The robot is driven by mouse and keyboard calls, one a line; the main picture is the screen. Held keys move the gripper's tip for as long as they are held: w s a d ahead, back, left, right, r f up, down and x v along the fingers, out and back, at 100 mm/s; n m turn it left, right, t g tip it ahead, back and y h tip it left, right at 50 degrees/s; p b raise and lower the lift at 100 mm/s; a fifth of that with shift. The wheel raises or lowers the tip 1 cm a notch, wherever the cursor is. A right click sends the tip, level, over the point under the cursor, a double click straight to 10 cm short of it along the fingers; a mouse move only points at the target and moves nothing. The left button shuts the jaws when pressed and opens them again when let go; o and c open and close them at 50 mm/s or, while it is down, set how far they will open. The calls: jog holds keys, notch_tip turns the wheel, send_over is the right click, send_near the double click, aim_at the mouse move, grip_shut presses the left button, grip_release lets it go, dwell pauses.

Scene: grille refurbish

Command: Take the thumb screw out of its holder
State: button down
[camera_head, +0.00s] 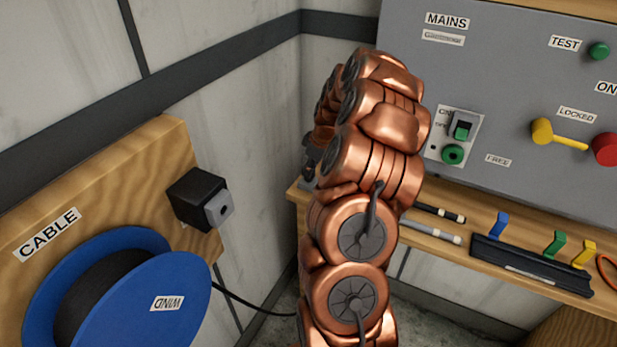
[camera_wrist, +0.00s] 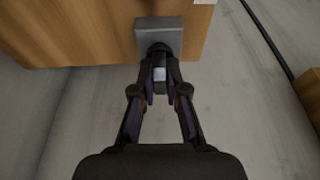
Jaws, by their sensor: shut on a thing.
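In the wrist view my gripper (camera_wrist: 160,92) is closed around a small dark piece with a pale face, which looks like the thumb screw (camera_wrist: 159,74). The fingers touch it from left and right. Its far end meets a grey block, apparently the holder (camera_wrist: 158,33), on the edge of a wooden panel. I cannot tell how deep the screw sits in it. In the head view my copper-coloured arm covers the screw and the holder, and most of my gripper is hidden.
A wooden bench (camera_head: 470,258) carries two rods and a dark rack (camera_head: 530,266) with coloured clips. A grey control panel (camera_head: 500,110) stands behind. At left are a blue cable reel (camera_head: 165,300) and a black box (camera_head: 195,198). A dark cable (camera_wrist: 262,38) runs right of my gripper.

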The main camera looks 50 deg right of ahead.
jog(key=shift+r, duration=0.4)
jog(key=shift+r+b, duration=0.6)
jog(key=shift+r, duration=0.75)
